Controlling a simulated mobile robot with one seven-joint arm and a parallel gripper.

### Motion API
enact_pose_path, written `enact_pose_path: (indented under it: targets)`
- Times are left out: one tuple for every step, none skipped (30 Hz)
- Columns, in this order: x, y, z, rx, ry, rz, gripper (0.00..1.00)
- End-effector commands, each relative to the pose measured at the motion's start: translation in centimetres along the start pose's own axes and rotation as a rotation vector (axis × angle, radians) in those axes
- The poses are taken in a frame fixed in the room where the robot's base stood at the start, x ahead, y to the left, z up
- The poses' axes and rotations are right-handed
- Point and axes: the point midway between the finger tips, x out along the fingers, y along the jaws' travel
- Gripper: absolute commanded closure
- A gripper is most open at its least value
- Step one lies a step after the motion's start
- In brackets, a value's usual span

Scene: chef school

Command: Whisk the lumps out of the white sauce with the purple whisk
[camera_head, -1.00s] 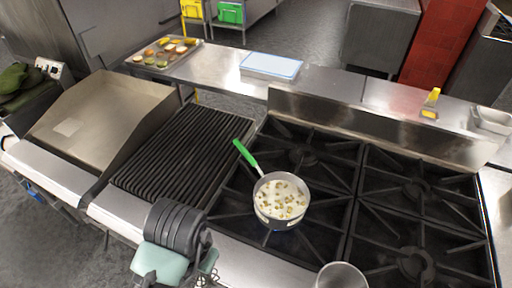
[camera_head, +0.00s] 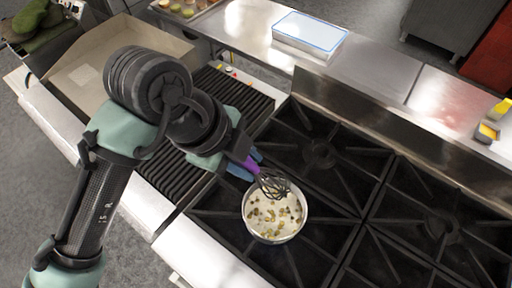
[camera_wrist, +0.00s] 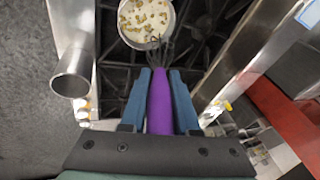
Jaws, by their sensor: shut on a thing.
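A pot of white sauce (camera_head: 274,216) with brown and yellowish lumps sits on the front left of the stove. It also shows at the top of the wrist view (camera_wrist: 146,20). My gripper (camera_head: 246,166) is shut on the purple whisk (camera_wrist: 160,100), with blue fingers on both sides of its handle. The whisk's wire head (camera_head: 272,184) is at the pot's far rim, over the edge of the sauce in the head view. I cannot tell whether the wires touch the sauce. The green handle seen earlier is hidden behind my arm.
The black stove grates (camera_head: 320,152) to the right of the pot are clear. A ribbed grill (camera_head: 250,105) lies to the left, partly behind my arm. A white-blue tray (camera_head: 309,36) stands on the back counter. A metal cup (camera_wrist: 72,74) is left of the gripper in the wrist view.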

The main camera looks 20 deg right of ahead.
Motion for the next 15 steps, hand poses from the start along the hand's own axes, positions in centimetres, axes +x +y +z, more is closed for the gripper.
enact_pose_path:
  targets:
    - [0.3,0.2,0.2,-0.002,-0.001,0.000,1.00]
    - [0.4,0.3,0.3,-0.003,-0.001,0.000,1.00]
    - [0.6,0.5,0.4,-0.003,-0.001,0.000,1.00]
    - [0.8,0.6,0.5,-0.004,-0.001,0.000,1.00]
    - [0.9,0.7,0.7,-0.004,-0.002,0.000,1.00]
    - [1.2,0.9,0.8,-0.004,-0.002,0.000,1.00]
    - [1.4,1.0,0.9,-0.004,-0.002,0.000,1.00]
    - [1.6,1.2,1.1,-0.004,-0.002,-0.001,1.00]
    - [1.8,1.4,1.3,-0.004,-0.002,-0.001,1.00]
    - [2.0,1.6,1.4,-0.005,-0.002,-0.001,1.00]
    - [2.2,1.8,1.6,-0.005,-0.003,-0.001,1.00]
    - [2.5,2.0,1.8,-0.005,-0.002,-0.001,1.00]
    - [2.7,2.2,1.9,-0.005,-0.002,0.000,1.00]
    - [2.9,2.4,2.1,-0.005,-0.002,0.000,1.00]
    - [3.2,2.6,2.3,-0.005,-0.003,0.000,1.00]
